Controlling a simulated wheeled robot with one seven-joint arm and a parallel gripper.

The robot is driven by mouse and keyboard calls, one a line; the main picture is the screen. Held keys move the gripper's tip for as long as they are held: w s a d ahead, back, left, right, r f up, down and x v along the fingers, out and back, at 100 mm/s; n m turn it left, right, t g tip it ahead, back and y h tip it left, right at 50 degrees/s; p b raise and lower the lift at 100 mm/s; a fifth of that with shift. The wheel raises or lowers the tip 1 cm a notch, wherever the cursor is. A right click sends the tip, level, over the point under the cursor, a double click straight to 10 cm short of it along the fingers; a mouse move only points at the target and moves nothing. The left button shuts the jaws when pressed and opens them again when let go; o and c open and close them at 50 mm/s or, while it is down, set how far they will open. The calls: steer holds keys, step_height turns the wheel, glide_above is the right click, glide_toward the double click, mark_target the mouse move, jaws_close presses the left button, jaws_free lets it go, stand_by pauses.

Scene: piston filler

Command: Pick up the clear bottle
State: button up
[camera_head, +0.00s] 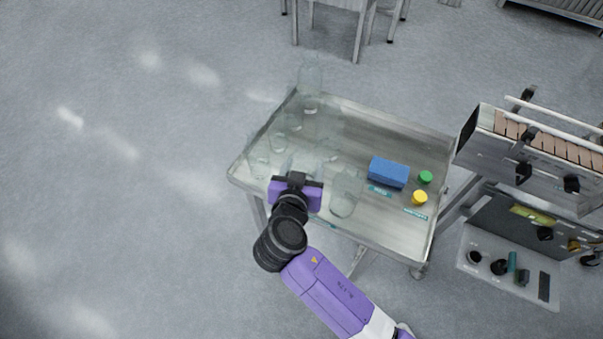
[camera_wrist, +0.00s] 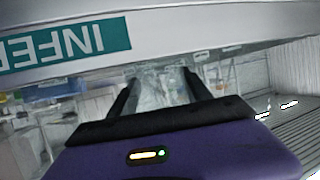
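Several clear, see-through vessels stand on the left half of a metal table (camera_head: 385,232) in the head view. One clear bottle (camera_head: 345,192) is just right of my gripper (camera_head: 294,165), and another (camera_head: 309,80) is at the far corner. Their outlines are faint, and I cannot tell which is the one named. My gripper is low over the table's near left side. In the wrist view its two dark fingers (camera_wrist: 159,76) are apart, with a glassy clear shape (camera_wrist: 158,88) seen between them. I cannot tell whether they touch it.
A blue block (camera_head: 388,172), a green cap (camera_head: 425,177) and a yellow cap (camera_head: 419,198) lie on the table's right side. A machine with a slatted conveyor (camera_head: 548,145) stands at the right. A teal label (camera_wrist: 65,47) is close in the wrist view. The floor at left is clear.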

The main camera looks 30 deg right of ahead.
steer(key=shift+c, duration=1)
